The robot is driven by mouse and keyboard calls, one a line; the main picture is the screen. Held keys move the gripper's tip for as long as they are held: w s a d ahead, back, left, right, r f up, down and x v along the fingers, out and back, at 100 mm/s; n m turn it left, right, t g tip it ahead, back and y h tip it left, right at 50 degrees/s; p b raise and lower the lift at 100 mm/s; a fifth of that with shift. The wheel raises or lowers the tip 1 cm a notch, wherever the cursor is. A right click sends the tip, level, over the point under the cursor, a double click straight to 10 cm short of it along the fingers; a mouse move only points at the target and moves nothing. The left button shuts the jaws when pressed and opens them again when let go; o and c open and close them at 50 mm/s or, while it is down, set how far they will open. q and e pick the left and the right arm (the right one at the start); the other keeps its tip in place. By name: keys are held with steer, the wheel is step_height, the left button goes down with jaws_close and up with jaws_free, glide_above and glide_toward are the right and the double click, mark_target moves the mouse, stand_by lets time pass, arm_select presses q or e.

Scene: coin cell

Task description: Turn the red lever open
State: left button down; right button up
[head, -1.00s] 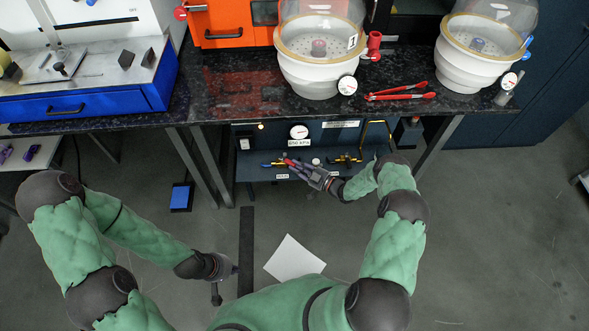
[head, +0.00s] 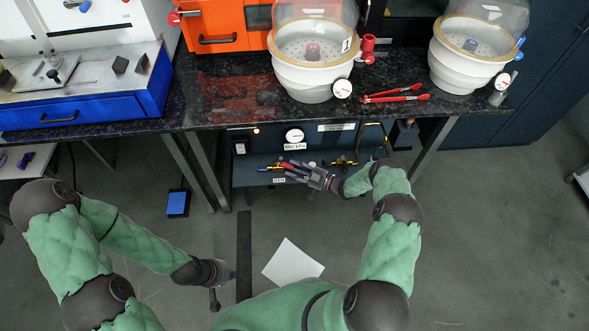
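A small red lever (head: 288,167) belongs to a brass and blue valve fitting (head: 268,168) on the lower panel under the bench. My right gripper (head: 293,170) reaches in from the right, with its fingers at the red lever and partly covering it. I cannot tell whether the fingers touch or enclose the lever. My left gripper (head: 222,281) hangs low over the floor, far from the lever, and its fingers are too unclear to judge.
A pressure gauge (head: 294,136) sits above the lever, and a second brass valve (head: 343,161) stands to its right. The bench (head: 240,118) overhangs the panel and carries white bell-jar vessels (head: 312,75) and red tongs (head: 395,97). White paper (head: 292,262) lies on the floor.

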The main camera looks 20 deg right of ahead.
steer(key=shift+r, duration=0.15)
steer(key=v, duration=1.2)
steer(key=shift+c, duration=0.3)
